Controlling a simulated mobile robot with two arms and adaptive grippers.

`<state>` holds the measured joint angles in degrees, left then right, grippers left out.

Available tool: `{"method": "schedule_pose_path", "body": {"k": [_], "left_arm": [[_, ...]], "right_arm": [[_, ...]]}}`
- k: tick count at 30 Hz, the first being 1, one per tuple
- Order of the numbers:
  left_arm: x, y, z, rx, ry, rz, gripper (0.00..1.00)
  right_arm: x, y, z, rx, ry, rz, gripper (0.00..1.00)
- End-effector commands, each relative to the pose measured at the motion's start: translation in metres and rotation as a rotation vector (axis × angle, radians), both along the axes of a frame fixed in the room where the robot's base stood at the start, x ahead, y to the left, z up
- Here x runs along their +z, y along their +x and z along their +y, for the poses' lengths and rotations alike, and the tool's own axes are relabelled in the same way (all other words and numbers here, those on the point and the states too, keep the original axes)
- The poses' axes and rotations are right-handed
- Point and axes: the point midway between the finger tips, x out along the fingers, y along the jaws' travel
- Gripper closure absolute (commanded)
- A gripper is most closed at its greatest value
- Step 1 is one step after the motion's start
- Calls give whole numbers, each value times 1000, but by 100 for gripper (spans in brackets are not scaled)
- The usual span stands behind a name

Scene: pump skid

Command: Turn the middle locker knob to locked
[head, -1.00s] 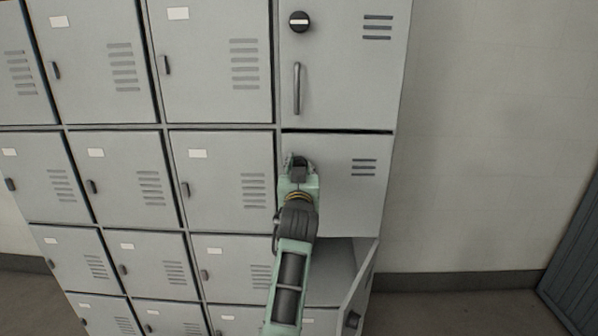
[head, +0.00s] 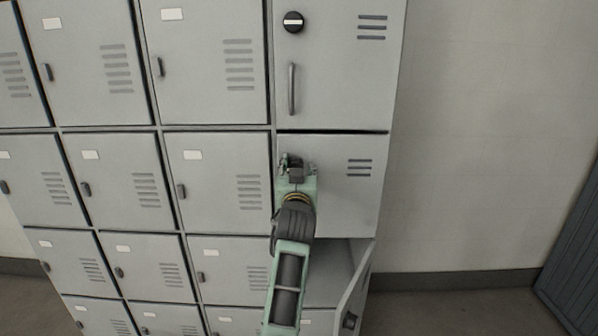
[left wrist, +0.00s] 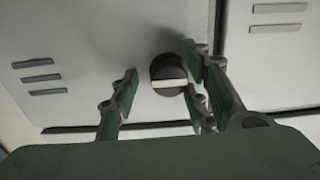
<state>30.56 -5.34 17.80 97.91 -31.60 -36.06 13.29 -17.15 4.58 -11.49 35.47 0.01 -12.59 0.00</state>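The middle locker door (head: 345,205) is in the right column and is closed. Its black round knob (left wrist: 168,74) with a white bar shows in the left wrist view; the bar lies nearly level there. In the head view my gripper hides most or all of this knob. My left gripper (head: 293,163) is at the upper left of the middle door. In the left wrist view its fingers (left wrist: 163,92) are spread, one on each side of the knob, with a visible gap on the left side. Whether the right-hand fingers touch it I cannot tell. My right gripper is not in view.
The upper door (head: 340,75) is closed, with its knob (head: 293,22) and a vertical handle (head: 292,88). Below, the lower door (head: 354,298) stands open, swung outward. Several closed grey lockers fill the left. Bare wall (head: 490,140) lies to the right.

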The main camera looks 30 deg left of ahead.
Motion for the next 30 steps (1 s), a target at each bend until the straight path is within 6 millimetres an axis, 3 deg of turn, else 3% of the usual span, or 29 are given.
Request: {"method": "schedule_pose_path", "body": {"k": [5, 12, 18, 30], "left_arm": [[18, 0, 0, 1, 3, -6, 58], [67, 1, -1, -2, 2, -9, 58], [93, 1, -1, -2, 1, -4, 58], [100, 1, -1, -2, 0, -1, 58]], "right_arm": [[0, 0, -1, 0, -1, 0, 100], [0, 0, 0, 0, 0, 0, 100], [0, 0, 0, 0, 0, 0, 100], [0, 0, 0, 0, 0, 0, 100]]}}
